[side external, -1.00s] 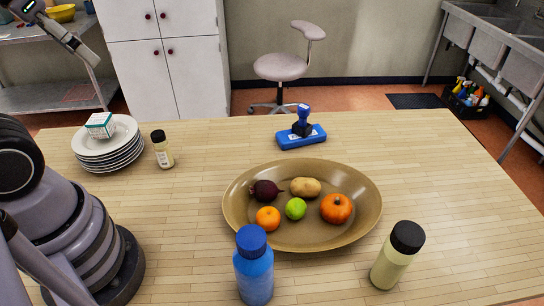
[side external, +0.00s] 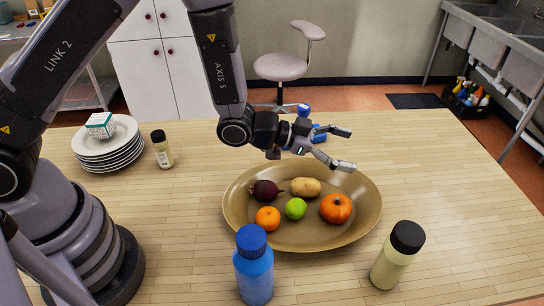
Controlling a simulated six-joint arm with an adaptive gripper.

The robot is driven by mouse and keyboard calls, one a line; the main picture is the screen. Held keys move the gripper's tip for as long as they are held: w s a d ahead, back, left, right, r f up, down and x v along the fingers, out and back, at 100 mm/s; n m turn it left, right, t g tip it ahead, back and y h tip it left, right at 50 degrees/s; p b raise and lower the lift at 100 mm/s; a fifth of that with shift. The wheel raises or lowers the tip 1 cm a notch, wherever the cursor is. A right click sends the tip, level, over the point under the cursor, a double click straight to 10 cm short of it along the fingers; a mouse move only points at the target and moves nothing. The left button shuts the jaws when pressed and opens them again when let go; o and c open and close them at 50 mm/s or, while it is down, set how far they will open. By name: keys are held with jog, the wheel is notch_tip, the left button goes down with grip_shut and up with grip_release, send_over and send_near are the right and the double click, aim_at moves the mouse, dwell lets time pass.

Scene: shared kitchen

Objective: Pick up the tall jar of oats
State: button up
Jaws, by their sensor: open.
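Two black-lidded containers could be the jar of oats; I cannot tell which from their looks. A larger, pale yellow one (side external: 397,256) stands upright at the front right of the table. A smaller one with a light label (side external: 163,150) stands upright beside the plates at the left. My gripper (side external: 345,149) is open and empty, above the far side of the oval bowl, with its fingers pointing right. It is apart from both containers, up and left of the larger one. It partly hides the blue stamp behind it.
The oval bowl (side external: 238,224) holds a beet, a potato, a pumpkin, a lime and an orange. A blue bottle (side external: 254,272) stands in front of it. Stacked plates (side external: 108,158) carry a small box (side external: 100,125). A blue stamp (side external: 319,132) lies behind the bowl.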

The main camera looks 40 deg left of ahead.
jog(key=s+d+f+m+g+h, duration=0.1)
jog(key=s+d+f+g+h, duration=0.1)
jog(key=s+d+f+h, duration=0.4)
jog(key=y, duration=0.1)
send_near(422, 238)
jog(key=w+x, duration=0.1)
jog(key=x, duration=0.4)
jog(key=shift+f+x, duration=0.25)
jog(key=shift+x, duration=0.95)
jog(key=shift+f+x, duration=0.25)
jog(key=shift+x, duration=0.9)
jog(key=shift+s+d, duration=0.1)
jog(key=shift+s, duration=0.05)
jog(key=shift+c, duration=0.4)
jog(key=c, duration=1.1)
jog(key=shift+r, duration=0.1)
